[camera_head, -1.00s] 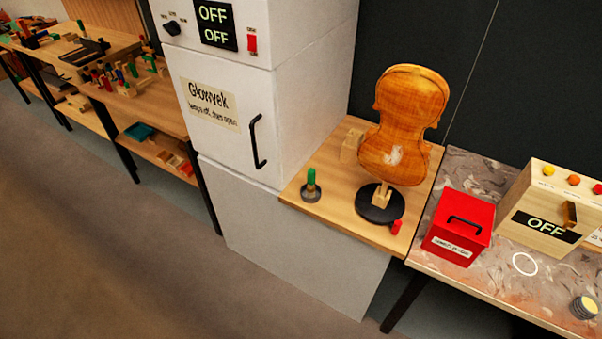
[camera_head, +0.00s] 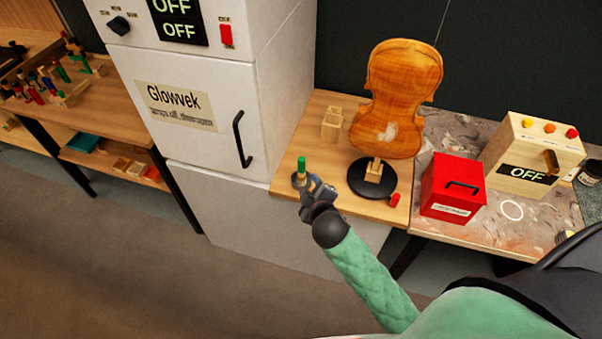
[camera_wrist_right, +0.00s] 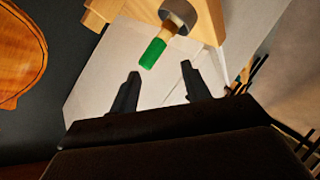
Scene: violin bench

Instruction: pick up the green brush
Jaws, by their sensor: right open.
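The green brush (camera_head: 301,165) stands upright in a round grey holder (camera_head: 299,180) at the front left of the wooden bench top (camera_head: 290,155). My right gripper (camera_head: 309,184) is just in front of it and partly hides the holder. In the right wrist view the green handle (camera_wrist_right: 153,53) is ahead of my open right gripper (camera_wrist_right: 160,70), near the gap between the fingertips. The jaws look empty. The left gripper is out of view.
A violin body (camera_head: 398,95) stands on a black round base (camera_head: 358,182) to the right. A wooden block holder (camera_head: 331,123) is behind the brush. The white Glowvek cabinet (camera_head: 190,150) rises at the left. A red box (camera_head: 450,185) is farther right.

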